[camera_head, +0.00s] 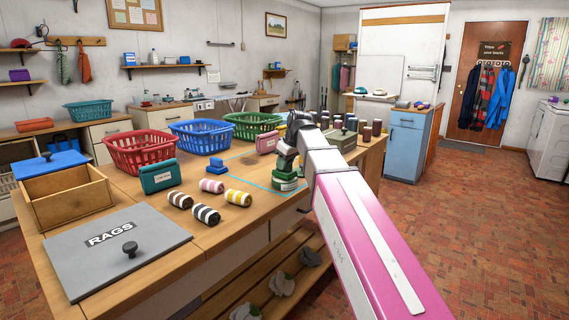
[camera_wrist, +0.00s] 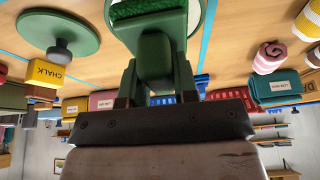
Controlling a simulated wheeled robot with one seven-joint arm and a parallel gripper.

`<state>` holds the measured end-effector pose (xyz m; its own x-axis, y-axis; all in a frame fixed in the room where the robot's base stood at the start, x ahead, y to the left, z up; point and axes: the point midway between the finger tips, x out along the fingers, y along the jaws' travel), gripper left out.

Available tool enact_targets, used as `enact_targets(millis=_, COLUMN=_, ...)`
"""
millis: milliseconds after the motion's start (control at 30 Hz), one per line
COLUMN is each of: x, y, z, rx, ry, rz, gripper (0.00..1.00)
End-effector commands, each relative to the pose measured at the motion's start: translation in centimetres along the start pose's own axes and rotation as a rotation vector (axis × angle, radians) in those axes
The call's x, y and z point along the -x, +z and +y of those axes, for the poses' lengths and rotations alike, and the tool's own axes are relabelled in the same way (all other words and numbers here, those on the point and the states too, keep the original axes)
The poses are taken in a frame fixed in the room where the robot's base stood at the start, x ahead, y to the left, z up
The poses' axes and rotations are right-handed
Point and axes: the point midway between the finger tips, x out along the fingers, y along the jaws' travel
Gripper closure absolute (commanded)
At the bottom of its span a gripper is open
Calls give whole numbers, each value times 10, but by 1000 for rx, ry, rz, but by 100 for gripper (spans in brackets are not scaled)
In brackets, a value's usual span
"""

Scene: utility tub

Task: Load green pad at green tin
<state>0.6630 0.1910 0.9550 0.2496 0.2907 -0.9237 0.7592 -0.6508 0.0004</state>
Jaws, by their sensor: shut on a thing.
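My gripper (camera_head: 287,153) is shut on the green pad (camera_wrist: 152,55), a dark green piece that shows large in the middle of the wrist view. In the head view it is low over the worktop, above the green tin (camera_head: 285,184). The tin stands inside a blue taped outline. At the top edge of the wrist view the tin (camera_wrist: 113,12) shows a pale rim and rough green contents. The pad overlaps the tin in that view; I cannot tell whether they touch. The pad's working face is hidden.
A green disc with a grey knob (camera_wrist: 58,30) lies beside the tin, near a yellow chalk box (camera_wrist: 45,73). Red (camera_head: 140,152), blue and green baskets stand behind.

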Motion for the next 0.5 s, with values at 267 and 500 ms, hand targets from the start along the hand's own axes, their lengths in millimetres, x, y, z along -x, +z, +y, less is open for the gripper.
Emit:
enact_targets(millis=267, x=-3, y=1, z=0, rx=0, ry=0, rz=0, gripper=92)
enact_targets(millis=500, x=-5, y=2, z=0, rx=0, ry=0, rz=0, gripper=92)
